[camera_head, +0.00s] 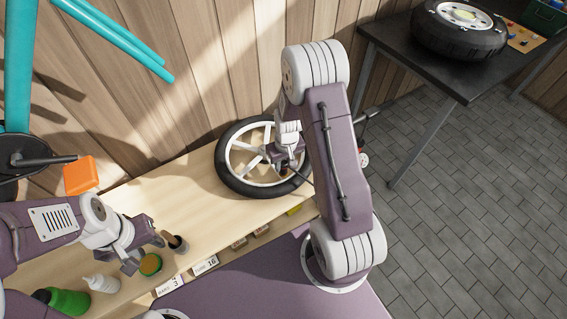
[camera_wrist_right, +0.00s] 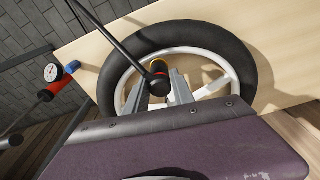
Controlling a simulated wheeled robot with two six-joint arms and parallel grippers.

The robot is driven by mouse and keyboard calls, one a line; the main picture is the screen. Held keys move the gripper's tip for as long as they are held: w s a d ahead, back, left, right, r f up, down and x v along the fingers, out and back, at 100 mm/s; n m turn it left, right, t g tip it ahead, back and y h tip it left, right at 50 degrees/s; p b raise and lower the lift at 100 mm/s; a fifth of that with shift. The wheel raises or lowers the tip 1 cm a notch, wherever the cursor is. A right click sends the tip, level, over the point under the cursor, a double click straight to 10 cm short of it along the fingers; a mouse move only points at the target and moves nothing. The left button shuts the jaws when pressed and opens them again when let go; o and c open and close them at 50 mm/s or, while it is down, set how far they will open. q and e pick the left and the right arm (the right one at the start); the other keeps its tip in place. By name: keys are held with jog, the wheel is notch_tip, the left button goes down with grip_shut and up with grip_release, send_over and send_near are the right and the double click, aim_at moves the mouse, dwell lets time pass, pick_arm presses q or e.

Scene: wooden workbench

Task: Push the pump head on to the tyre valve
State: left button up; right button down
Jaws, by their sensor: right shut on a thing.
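The wheel with a black tyre (camera_head: 224,170) and white spokes lies flat on the wooden bench; the tyre also fills the upper middle of the right wrist view (camera_wrist_right: 195,31). My right gripper (camera_wrist_right: 160,95) is over the wheel, shut on the black pump head (camera_wrist_right: 159,84), which has a hose running from it to the upper left. In the head view my right gripper (camera_head: 288,165) hides the pump head. The tyre valve cannot be made out clearly, so I cannot tell whether the head touches it. My left gripper (camera_head: 131,264) is above the front left bench; its finger opening is unclear.
A pump gauge (camera_wrist_right: 52,72) stands beside the wheel. Near my left gripper are a round tin (camera_head: 150,264), a white bottle (camera_head: 101,284), a green bottle (camera_head: 68,302) and a dark cup (camera_head: 177,243). An orange block (camera_head: 80,175) is at the left. The bench between is clear.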

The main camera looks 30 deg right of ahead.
aim_at(285, 165)
jog(key=shift+f+b, duration=0.4)
jog(key=shift+f, duration=0.15)
jog(key=c, duration=1.3)
grip_release()
jog(key=shift+c, duration=0.2)
jog(key=r+p, duration=0.3)
jog(key=s+r+p, duration=0.1)
jog(key=r+p, duration=0.2)
jog(key=r, duration=0.1)
jog(key=r+p, duration=0.4)
jog(key=shift+s, duration=0.15)
